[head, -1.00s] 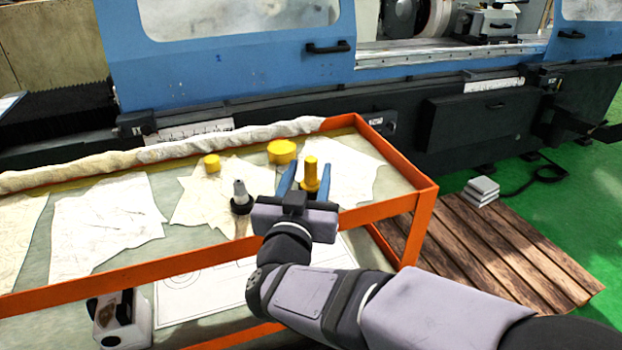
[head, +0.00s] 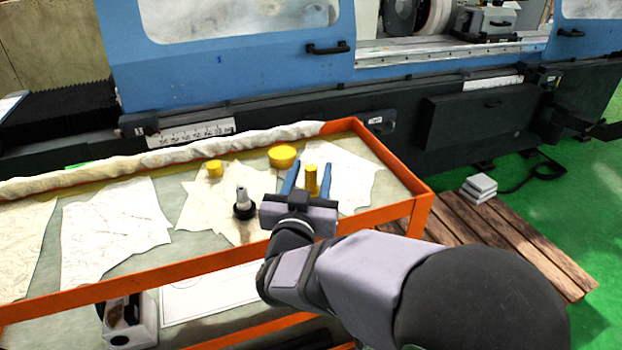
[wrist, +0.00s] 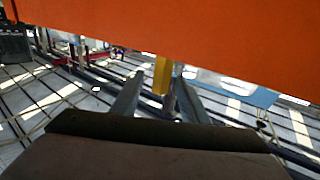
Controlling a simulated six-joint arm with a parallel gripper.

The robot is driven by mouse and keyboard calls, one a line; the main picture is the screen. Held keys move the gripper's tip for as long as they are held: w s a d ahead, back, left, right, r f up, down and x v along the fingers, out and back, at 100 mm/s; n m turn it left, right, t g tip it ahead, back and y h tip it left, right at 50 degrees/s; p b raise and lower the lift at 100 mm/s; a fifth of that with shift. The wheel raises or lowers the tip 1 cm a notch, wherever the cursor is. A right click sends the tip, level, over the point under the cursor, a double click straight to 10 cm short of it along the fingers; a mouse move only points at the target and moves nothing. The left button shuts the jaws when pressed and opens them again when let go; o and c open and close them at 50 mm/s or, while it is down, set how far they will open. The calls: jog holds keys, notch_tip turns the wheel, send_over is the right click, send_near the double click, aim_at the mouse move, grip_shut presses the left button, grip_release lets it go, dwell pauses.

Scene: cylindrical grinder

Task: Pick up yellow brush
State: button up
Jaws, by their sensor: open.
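A yellow upright piece (head: 311,180), likely the brush, stands on the orange-framed cart's top; its bristles cannot be made out. My gripper (head: 311,166) is open, its two blue fingers appearing on either side of the yellow piece in the head view. The gripper body hides the lower part. In the wrist view, a yellow strip (wrist: 161,75) shows between the two finger ends, below a wide orange surface. I cannot tell whether the fingers touch it or how far away it is.
The cart's orange rim (head: 380,221) runs close by my gripper. A dark-based grey tool (head: 243,203) stands just left. A small yellow cylinder (head: 214,168) and a wide yellow round piece (head: 283,156) are farther back. The blue grinder (head: 230,70) stands behind the cart.

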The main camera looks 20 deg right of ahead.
jog(key=shift+p+x, duration=1.1)
jog(key=shift+p, duration=0.7)
jog(key=shift+x, duration=1.15)
grip_shut()
